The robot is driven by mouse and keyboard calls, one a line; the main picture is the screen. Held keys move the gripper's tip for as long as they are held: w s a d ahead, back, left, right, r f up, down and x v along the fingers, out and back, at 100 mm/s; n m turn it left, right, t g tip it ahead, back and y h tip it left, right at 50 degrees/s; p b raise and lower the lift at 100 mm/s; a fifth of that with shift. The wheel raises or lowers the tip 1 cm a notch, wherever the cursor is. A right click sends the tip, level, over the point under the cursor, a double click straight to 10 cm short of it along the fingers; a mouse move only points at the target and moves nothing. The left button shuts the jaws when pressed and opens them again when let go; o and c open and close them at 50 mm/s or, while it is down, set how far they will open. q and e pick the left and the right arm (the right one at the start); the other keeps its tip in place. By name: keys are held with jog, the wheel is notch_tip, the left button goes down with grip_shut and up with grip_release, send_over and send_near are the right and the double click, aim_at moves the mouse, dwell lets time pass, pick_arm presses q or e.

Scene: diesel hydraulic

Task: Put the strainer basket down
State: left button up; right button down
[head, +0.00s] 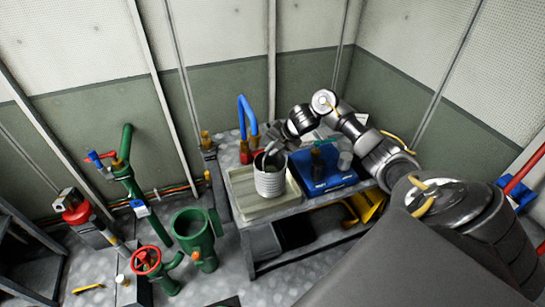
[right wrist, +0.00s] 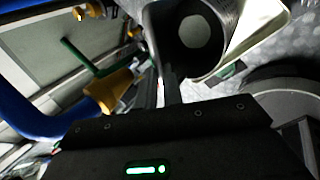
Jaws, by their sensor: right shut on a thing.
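The strainer basket (head: 270,182) is a light grey, ribbed open cylinder. It stands upright over a shallow pale tray (head: 243,207) at the left of the bench. I cannot tell whether its bottom touches the tray. My right gripper (head: 271,148) reaches in from the right and is shut on the basket's upper rim. In the right wrist view the basket's dark round opening (right wrist: 199,27) shows just beyond the fingers (right wrist: 168,85). The fingertips are partly hidden there. My left gripper is not in view.
A blue tray (head: 322,180) with a dark bottle and a clear jar sits right of the pale tray. A blue hose loop (head: 246,113) with red and brass ends stands behind. Green pipework (head: 193,235) with a red handwheel stands on the floor at left.

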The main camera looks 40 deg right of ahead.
notch_tip(320, 180, down, 3)
jog(key=shift+f+b, duration=0.1)
jog(key=shift+b, duration=1)
jog(key=c, duration=1.5)
grip_release()
jog(key=shift+c, duration=0.2)
jog(key=v, duration=1.2)
jog(key=shift+b, duration=0.3)
jog(key=shift+a, duration=0.1)
